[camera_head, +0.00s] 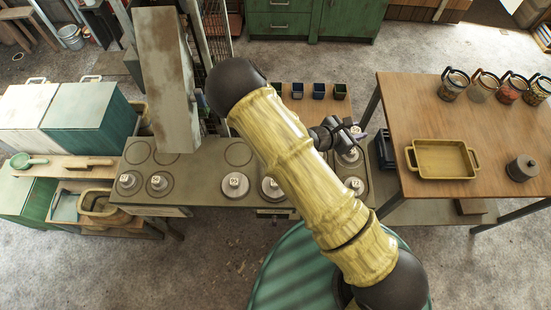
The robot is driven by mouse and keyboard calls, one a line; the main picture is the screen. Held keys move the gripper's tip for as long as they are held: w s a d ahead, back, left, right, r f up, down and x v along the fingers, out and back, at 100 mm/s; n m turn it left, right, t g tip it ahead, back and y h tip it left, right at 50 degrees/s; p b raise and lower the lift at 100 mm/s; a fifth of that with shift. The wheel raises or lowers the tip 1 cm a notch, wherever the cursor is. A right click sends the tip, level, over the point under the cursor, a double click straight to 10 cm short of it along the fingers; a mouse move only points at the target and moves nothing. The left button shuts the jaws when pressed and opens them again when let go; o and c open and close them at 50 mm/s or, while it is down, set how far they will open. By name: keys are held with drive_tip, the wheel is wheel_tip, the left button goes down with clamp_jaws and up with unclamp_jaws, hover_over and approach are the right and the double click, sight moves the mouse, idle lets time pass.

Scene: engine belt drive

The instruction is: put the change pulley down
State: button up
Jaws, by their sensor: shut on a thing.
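My gripper (345,134) is dark and small in this view, over the right part of the low bench (207,190). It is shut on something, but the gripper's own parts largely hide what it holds. A grey pulley (349,158) with a white label shows just below the jaws. I cannot tell whether it is the held change pulley or one resting on the bench. Other grey labelled pulleys sit on ringed spots of the bench, such as one at the left (128,183), one beside it (158,186) and one in the middle (235,185).
Empty ringed spots (137,152) lie along the bench's back. A tall rusty metal post (168,85) rises behind it. Small dark bins (319,91) stand at the back. The wooden table (425,105) at right holds a yellow tray (443,159), jars and a grey canister (522,168). My arm crosses the middle.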

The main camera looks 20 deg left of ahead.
drive_tip(key=s+a+f+n+t+y+b, duration=0.1)
drive_tip(key=a+f+b, duration=0.3)
drive_tip(key=a+b, duration=0.8)
drive_tip(key=s+a+f+n+t+y+b, duration=0.1)
drive_tip(key=a+f+b, duration=0.3)
drive_tip(key=a+b, duration=0.8)
drive_tip(key=shift+s+a+n+y+b, duration=0.2)
drive_tip(key=shift+n+y+b, duration=0.1)
drive_tip(key=shift+n+b, duration=0.25)
drive_tip(key=shift+f+b, duration=0.4)
drive_tip(key=shift+f, duration=2.75)
drive_tip(key=shift+f, duration=1.85)
drive_tip(key=shift+f+b, duration=0.2)
drive_tip(key=shift+b, duration=0.1)
